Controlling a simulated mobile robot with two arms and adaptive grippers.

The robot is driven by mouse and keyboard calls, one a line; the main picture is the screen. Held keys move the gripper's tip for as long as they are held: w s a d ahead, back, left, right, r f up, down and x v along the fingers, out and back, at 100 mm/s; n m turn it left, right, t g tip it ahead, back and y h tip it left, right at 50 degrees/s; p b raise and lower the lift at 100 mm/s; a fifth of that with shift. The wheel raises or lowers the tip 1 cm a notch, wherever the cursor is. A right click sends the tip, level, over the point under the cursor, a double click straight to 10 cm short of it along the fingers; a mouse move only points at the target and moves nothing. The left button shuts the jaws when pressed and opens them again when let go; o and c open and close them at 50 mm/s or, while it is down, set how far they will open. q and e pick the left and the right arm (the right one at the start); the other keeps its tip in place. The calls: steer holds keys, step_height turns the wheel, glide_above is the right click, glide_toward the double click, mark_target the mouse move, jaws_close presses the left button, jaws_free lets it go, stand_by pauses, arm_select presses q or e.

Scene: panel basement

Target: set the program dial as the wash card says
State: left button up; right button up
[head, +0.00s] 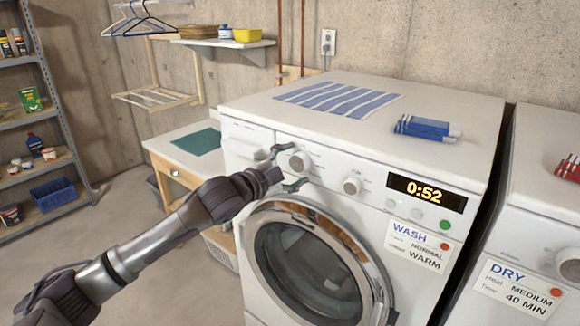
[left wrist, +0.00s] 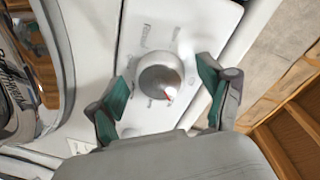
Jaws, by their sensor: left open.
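The washing machine's left dial (head: 299,161) is a round light knob on the front panel, left of a second dial (head: 352,185). In the left wrist view the left dial (left wrist: 158,72) fills the middle, its red mark toward the lower right; the small labels around it are too blurred to read. My left gripper (head: 289,168) is open, its green-padded fingers on either side of this dial, with a gap to it on both sides in the wrist view (left wrist: 162,88). The wash card (head: 417,247) reads WASH, NORMAL, WARM. My right gripper is not in view.
The washer display (head: 426,193) reads 0:52, above a green button (head: 445,224). A dryer (head: 545,150) with a DRY card (head: 516,287) stands to the right. The round door (head: 375,245) is below the dials.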

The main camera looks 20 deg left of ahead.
arm_select(q)
steer(key=v, duration=1.2)
steer(key=shift+a, duration=0.1)
